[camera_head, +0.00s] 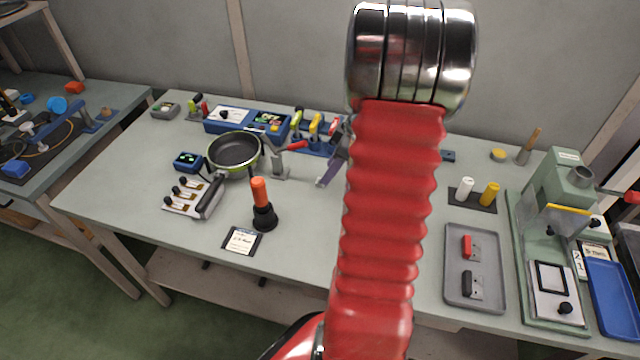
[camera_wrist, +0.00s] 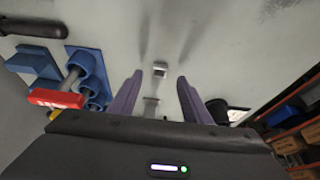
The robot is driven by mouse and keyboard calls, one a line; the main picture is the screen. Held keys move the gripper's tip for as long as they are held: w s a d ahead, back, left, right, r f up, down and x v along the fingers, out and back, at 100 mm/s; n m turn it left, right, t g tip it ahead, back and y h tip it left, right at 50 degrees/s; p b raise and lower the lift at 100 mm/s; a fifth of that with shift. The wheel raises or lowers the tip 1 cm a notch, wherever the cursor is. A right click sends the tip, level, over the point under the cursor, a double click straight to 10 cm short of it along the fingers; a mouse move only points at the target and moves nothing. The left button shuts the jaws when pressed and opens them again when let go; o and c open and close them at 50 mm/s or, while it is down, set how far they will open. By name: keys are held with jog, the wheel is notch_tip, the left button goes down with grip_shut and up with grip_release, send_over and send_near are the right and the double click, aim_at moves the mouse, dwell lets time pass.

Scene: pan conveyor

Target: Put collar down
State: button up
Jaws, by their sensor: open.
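My gripper (camera_wrist: 159,80) is open, its two purple fingers apart in the wrist view. A small grey metal piece (camera_wrist: 160,69) shows beyond and between the fingertips; it may be the collar, but it is too small to be sure. Another pale grey part (camera_wrist: 151,106) shows lower between the fingers. I cannot tell whether either touches a finger. In the head view one purple finger (camera_head: 334,170) shows left of my red arm, beside the red-handled clamp (camera_head: 282,162); the arm hides the rest of the gripper, and no collar can be made out there.
A pan (camera_head: 235,150) lies on the bench left of the clamp, near an orange-handled plunger-like tool (camera_head: 260,197). A blue tool rack (camera_head: 312,146) stands behind. A grey tray (camera_head: 457,292) and a green press (camera_head: 553,190) are at right. Bench is clear between plunger and arm.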

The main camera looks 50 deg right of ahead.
jog(key=shift+x, duration=2.3)
jog(key=shift+a, duration=0.1)
jog(key=shift+r, duration=0.1)
jog(key=shift+c, duration=0.5)
grip_shut()
notch_tip(320, 180, up, 10)
